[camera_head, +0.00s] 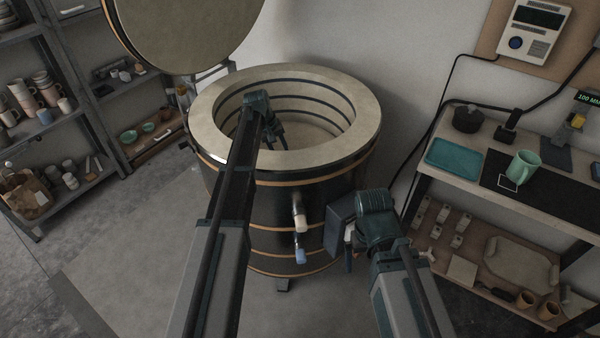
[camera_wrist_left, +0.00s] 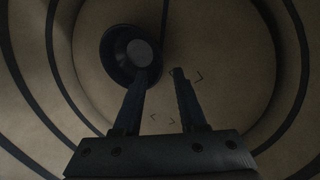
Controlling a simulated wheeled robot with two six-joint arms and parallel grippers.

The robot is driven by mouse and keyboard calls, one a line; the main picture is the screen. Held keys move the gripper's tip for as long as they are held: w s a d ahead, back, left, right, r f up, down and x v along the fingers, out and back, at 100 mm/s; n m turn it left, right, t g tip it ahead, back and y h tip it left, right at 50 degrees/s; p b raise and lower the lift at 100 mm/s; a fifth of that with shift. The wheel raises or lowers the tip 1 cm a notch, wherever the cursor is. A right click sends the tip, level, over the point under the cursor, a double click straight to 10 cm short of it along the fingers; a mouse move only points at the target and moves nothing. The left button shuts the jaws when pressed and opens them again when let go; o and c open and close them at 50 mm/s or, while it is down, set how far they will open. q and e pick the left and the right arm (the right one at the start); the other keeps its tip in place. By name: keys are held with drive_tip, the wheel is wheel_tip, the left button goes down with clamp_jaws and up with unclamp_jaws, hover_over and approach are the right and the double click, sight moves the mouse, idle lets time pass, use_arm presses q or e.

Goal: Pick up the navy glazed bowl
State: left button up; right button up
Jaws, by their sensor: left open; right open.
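The navy glazed bowl (camera_wrist_left: 117,45) looks very dark and sits on the kiln floor, seen from above in the left wrist view. Its lower right part is overlapped by one finger of my left gripper (camera_wrist_left: 160,74). That gripper is open and empty, its jaws to the right of the bowl's centre; I cannot tell the height gap. In the head view my left gripper (camera_head: 276,136) reaches down inside the round kiln (camera_head: 350,150), and the bowl is hidden there. My right gripper (camera_head: 348,250) is open and empty, outside the kiln at its front right.
The kiln's raised lid (camera_head: 185,30) stands open at the back left. The kiln wall surrounds my left gripper. A workbench at right holds a teal tray (camera_head: 454,157) and a green mug (camera_head: 524,168). Shelves of pottery (camera_head: 40,100) stand at left.

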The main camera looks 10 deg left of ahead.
use_arm(q)
drive_tip(key=shift+f, duration=0.1)
drive_tip(key=b+x, duration=0.5)
drive_tip(key=shift+w+a+f, duration=0.1)
drive_tip(key=shift+w+f, duration=0.1)
drive_tip(key=shift+w, duration=0.05)
drive_tip(key=shift+r, duration=0.15)
drive_tip(key=shift+c, duration=0.2)
clamp_jaws()
idle(1.1)
